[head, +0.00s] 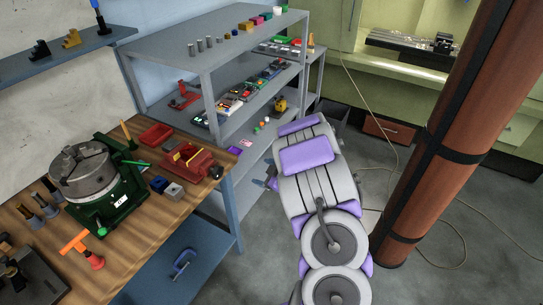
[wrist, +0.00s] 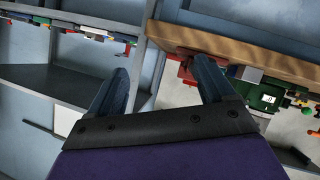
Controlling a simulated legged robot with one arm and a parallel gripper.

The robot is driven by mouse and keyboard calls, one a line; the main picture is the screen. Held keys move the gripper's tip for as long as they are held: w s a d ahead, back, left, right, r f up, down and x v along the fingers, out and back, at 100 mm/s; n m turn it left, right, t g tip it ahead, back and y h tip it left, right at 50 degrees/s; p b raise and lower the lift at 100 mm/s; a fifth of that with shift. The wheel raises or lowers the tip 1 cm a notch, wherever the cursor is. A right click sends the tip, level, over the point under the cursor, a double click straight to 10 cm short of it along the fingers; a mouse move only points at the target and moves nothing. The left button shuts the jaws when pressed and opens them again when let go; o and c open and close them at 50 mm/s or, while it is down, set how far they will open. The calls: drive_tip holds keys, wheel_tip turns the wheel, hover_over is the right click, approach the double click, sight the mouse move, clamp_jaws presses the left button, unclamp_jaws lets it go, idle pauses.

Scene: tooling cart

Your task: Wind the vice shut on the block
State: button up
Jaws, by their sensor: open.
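A red vice (head: 190,161) stands near the right end of the wooden bench, with yellow strips at its jaws and a dark knob (head: 216,172) at its right end. I cannot tell how far its jaws are apart. My gripper (head: 270,177) is to the right of the vice, past the bench end, mostly hidden by my arm. In the wrist view my gripper (wrist: 161,75) is open and empty; a red part, apparently the vice (wrist: 188,66), shows beyond one finger.
A green machine with a round chuck (head: 84,172) stands left of the vice. A red tray (head: 155,135) lies behind it. A grey shelf unit (head: 215,60) with small items stands behind the bench. A brown column (head: 450,130) rises right of my arm. A cable crosses the floor.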

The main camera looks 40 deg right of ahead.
wheel_tip(320, 180, up, 11)
drive_tip(key=s+d+m+g+h+p, duration=0.1)
drive_tip(key=s+d+m+g+h, duration=0.15)
drive_tip(key=g+h, duration=0.2)
drive_tip(key=s+a+r+m+g+h+p, duration=0.1)
drive_tip(key=s+a+r+m+g+h, duration=0.1)
drive_tip(key=s+a+r, duration=0.4)
drive_tip(key=shift+s+a+r+m+g, duration=0.4)
drive_tip(key=shift+s+a+m+g, duration=0.3)
drive_tip(key=shift+a, duration=0.25)
